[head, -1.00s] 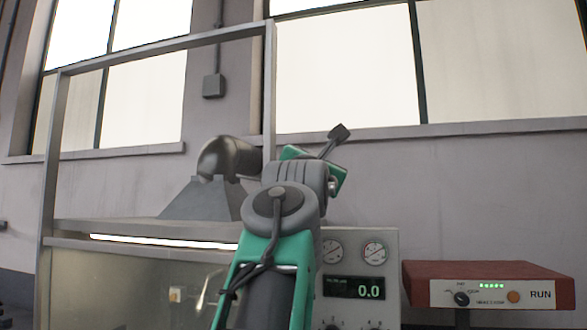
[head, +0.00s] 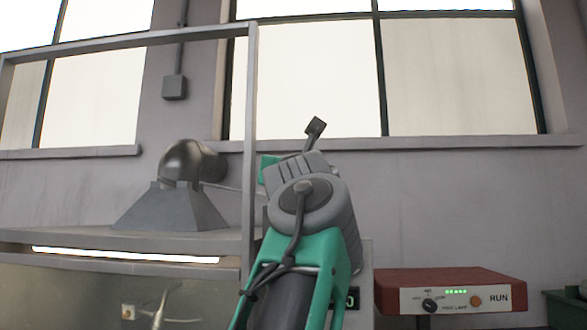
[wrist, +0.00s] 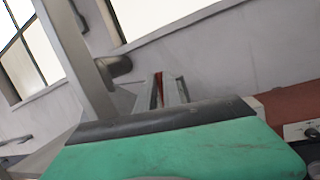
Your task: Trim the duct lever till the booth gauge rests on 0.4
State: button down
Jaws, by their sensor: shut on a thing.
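My gripper (wrist: 169,91) shows in the wrist view as two grey fingers shut on a narrow red piece (wrist: 159,92), which looks like the duct lever's handle. In the head view the gripper and this handle are hidden behind my green and grey arm. A thin rod (head: 233,189) runs right from the dark metal duct elbow (head: 190,162) behind the frame post. The booth gauge's digital display (head: 352,298) is mostly covered by my arm; only a last digit, apparently 0, shows.
A grey hood (head: 170,208) sits on the booth under the duct. A metal frame post (head: 250,150) stands just left of my arm. A red-topped box (head: 450,279) marked RUN, with a knob and green lights, is at the right. The wall above it is clear.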

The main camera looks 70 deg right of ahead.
jog(key=shift+r, duration=0.1)
jog(key=c, duration=1.5)
grip_release()
jog(key=b+v, duration=0.2)
jog(key=v, duration=0.6)
jog(key=shift+b, duration=0.3)
jog(key=shift+d, duration=0.1)
